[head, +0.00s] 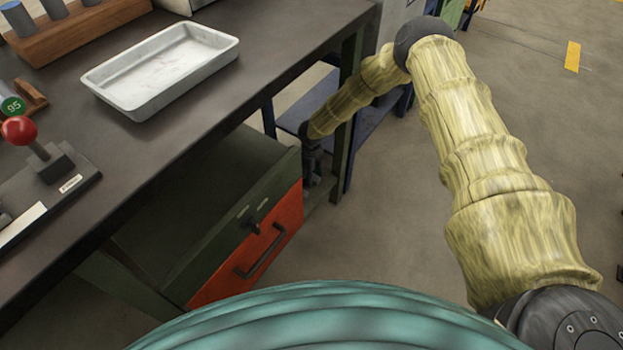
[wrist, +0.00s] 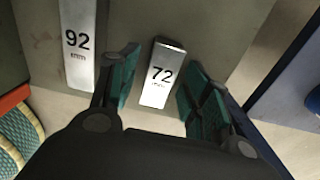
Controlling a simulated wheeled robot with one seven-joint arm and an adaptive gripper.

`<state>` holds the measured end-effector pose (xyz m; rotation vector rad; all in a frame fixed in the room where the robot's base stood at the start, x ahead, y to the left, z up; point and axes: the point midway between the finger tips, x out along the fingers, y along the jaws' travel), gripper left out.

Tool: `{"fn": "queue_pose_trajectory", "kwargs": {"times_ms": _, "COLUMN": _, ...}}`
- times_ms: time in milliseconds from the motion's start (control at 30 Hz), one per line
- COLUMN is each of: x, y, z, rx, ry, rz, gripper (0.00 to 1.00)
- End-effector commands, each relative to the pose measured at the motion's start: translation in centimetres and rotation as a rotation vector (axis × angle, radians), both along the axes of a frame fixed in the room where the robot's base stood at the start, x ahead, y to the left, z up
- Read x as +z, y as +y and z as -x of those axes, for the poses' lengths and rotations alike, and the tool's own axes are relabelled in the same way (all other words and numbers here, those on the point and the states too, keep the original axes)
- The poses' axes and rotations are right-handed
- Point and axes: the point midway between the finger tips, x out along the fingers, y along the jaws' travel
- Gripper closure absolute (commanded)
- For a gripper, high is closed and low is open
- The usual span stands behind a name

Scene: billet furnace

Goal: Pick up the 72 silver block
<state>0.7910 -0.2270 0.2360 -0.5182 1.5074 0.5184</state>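The 72 silver block (wrist: 160,84) shows in the wrist view, its marked face toward the camera, on a grey-green surface. My gripper (wrist: 155,82) is open, with a green-padded finger on each side of the block. I see a gap on both sides, so the fingers appear not to press on it. In the head view my gripper (head: 312,165) is a small dark shape by the bench's right leg, past the drawer unit. The block is hidden there.
A silver 92 block (wrist: 78,40) stands left of my gripper in the wrist view. In the head view, a white tray (head: 112,98) lies on the dark bench, and an orange drawer (head: 225,277) sits beneath it. Open floor (head: 545,150) lies at the right.

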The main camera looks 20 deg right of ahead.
Motion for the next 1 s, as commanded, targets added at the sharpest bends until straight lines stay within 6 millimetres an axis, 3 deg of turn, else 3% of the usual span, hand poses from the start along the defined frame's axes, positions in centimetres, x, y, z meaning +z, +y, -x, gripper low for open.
{"fn": "queue_pose_trajectory", "kwargs": {"times_ms": 33, "x": 0.0, "y": 0.0, "z": 0.0, "rx": 0.000, "ry": 0.000, "rz": 0.000, "gripper": 0.66}}
{"fn": "queue_pose_trajectory", "kwargs": {"times_ms": 233, "x": 0.0, "y": 0.0, "z": 0.0, "rx": 0.000, "ry": 0.000, "rz": 0.000, "gripper": 1.00}}
{"fn": "queue_pose_trajectory", "kwargs": {"times_ms": 633, "x": 0.6, "y": 0.0, "z": -0.1, "rx": 0.000, "ry": -0.001, "rz": -0.001, "gripper": 1.00}}
{"fn": "queue_pose_trajectory", "kwargs": {"times_ms": 900, "x": 4.0, "y": -0.1, "z": -0.1, "rx": 0.000, "ry": -0.002, "rz": -0.001, "gripper": 1.00}}
{"fn": "queue_pose_trajectory", "kwargs": {"times_ms": 1000, "x": 4.0, "y": -0.6, "z": 1.8, "rx": 0.002, "ry": 0.002, "rz": 0.000, "gripper": 1.00}}
